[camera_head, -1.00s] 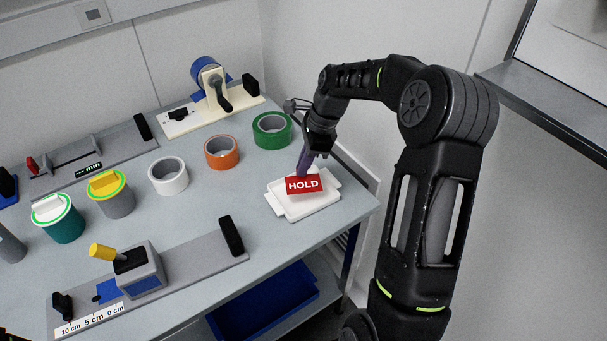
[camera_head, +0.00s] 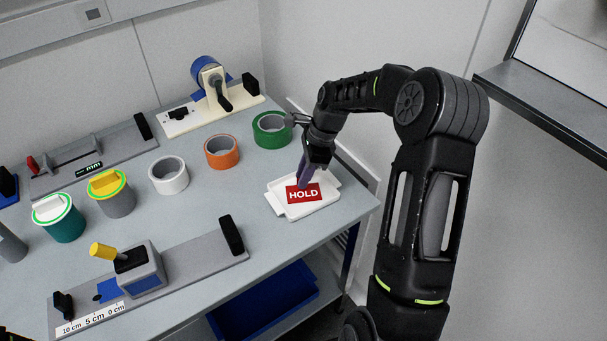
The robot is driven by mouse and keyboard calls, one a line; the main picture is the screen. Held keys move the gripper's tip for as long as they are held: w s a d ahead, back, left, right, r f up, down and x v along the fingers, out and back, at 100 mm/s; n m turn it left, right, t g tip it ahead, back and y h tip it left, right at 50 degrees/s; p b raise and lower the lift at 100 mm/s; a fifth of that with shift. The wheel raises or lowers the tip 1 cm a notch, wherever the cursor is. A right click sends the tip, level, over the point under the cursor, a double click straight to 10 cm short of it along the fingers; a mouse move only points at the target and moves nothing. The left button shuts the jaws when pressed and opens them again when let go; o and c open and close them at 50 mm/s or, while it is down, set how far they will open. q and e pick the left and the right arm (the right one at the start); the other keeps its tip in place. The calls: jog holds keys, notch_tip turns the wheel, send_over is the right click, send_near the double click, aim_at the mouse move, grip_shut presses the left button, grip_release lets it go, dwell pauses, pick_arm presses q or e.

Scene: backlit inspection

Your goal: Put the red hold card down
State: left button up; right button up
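The red hold card (camera_head: 303,194), with white HOLD lettering, is at the white tray (camera_head: 327,202) near the table's right end. It looks nearly flat, low over or on the tray floor; I cannot tell if it rests fully. My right gripper (camera_head: 302,182) reaches down from above, with its narrow purple fingers close together at the card's far edge. It looks shut on the card, though the fingertips are small and partly merge with the card.
Green (camera_head: 272,130), orange (camera_head: 222,152) and white (camera_head: 168,175) tape rolls stand left of the tray. Lidded pots (camera_head: 110,194), a grey sliding gauge (camera_head: 140,270) and a cream fixture (camera_head: 212,100) occupy the table (camera_head: 205,200). A blue bin (camera_head: 265,300) sits below.

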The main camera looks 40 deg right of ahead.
jog(key=shift+o, duration=0.2)
jog(key=shift+r, duration=0.15)
jog(key=v, duration=1.2)
jog(key=shift+b, duration=0.3)
